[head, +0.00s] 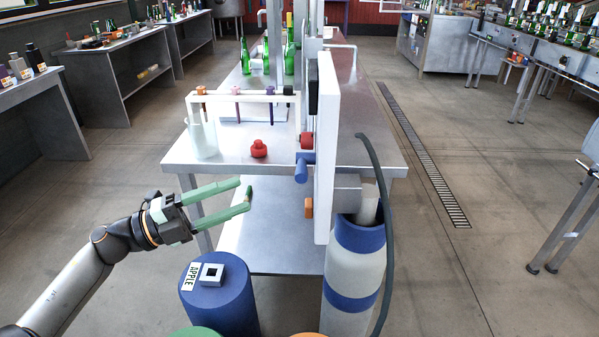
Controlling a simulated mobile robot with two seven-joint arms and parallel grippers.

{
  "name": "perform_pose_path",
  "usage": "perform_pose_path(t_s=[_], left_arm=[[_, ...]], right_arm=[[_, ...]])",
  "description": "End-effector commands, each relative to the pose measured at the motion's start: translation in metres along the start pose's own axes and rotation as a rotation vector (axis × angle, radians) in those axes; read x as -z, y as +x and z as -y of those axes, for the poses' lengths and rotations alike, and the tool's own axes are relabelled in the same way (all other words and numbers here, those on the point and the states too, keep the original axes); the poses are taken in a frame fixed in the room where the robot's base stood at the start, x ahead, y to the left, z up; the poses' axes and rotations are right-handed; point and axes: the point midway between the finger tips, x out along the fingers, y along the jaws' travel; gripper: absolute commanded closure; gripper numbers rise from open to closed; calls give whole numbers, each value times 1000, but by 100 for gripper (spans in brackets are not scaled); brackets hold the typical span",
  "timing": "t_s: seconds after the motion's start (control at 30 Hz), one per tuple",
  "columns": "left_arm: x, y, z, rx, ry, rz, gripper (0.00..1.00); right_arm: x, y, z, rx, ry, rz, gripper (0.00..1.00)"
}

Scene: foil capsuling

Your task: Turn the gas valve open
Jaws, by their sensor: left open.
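I cannot tell which of these is the gas valve. A blue and grey cylinder (354,262) stands beside the panel, with a dark hose (388,230) curving past it. My left gripper (244,195) has long green fingers spread apart, left of the panel and apart from the knobs. A small green and brown bit shows by its fingertips. My right gripper is out of view.
On the steel table (225,167) are a clear beaker (203,137), a red knob-like piece (259,149) and a white rack (240,98).

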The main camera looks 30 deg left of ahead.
Motion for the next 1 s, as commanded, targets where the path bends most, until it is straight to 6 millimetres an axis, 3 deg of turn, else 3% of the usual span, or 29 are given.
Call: perform_pose_path(t_s=[0.6, 0.8, 1.0], left_arm=[[0, 98, 3, 4, -2, 2, 45], [-1, 116, 1, 3, -4, 3, 45], [0, 121, 0, 2, -5, 3, 45]], right_arm=[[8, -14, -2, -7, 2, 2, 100], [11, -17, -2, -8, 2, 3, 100], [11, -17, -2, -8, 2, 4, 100]])
